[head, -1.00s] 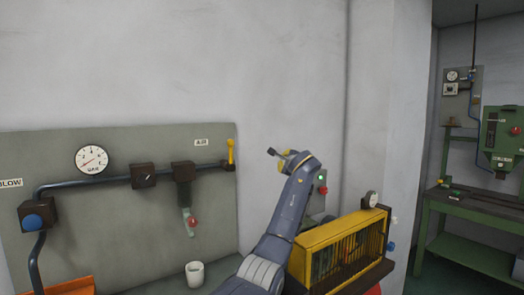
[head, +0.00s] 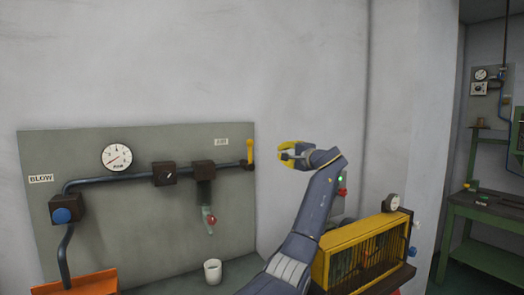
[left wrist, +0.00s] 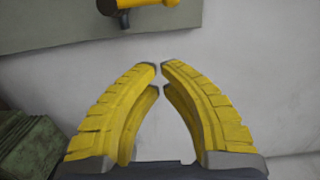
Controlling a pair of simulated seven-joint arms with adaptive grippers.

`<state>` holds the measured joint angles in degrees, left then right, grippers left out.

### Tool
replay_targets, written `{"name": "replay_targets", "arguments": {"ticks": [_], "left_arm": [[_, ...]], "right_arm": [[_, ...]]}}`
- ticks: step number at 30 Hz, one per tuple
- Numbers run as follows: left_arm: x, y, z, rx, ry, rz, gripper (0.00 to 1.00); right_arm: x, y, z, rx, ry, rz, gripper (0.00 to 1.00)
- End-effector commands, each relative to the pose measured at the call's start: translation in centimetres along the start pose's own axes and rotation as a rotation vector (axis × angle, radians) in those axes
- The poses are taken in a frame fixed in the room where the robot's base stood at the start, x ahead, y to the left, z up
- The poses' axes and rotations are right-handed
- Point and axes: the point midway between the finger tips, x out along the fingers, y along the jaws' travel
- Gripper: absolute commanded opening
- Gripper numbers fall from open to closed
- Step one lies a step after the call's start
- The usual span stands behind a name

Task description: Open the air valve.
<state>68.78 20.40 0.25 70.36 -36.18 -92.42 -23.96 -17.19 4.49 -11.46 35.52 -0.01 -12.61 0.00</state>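The air valve's yellow handle (head: 250,151) stands upright at the right end of the dark pipe, across the pipe's line, beside the AIR label (head: 221,142). Part of the yellow handle (left wrist: 152,4) also shows at the top of the left wrist view, over its dark valve body. My left gripper (head: 284,154) is to the right of the handle, apart from it. In the left wrist view its yellow fingers (left wrist: 159,66) bow inward, with their tips almost together and nothing between them. My right gripper is not in view.
The grey panel (head: 110,240) carries a pressure gauge (head: 117,157), a blue button (head: 62,215) and a red-knobbed part (head: 212,219). A white cup (head: 212,271) stands below. A yellow caged machine (head: 350,250) is beside my left arm. The wall above is clear.

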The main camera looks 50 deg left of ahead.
Motion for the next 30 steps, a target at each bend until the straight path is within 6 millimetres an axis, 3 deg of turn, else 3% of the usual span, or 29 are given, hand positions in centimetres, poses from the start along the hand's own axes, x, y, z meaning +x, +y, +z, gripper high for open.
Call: {"name": "replay_targets", "arguments": {"ticks": [8, 21, 30], "left_arm": [[0.9, 0.0, 0.0, 0.002, -0.001, 0.0, 0.0], [7.6, -0.1, 0.0, 0.003, -0.001, 0.0, 0.0], [10.2, 0.1, 0.3, 0.001, 0.001, 0.0, 0.0]], "right_arm": [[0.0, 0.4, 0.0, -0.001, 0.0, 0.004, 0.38], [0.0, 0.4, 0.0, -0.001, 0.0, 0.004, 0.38], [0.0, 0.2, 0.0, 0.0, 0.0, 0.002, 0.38]]}}
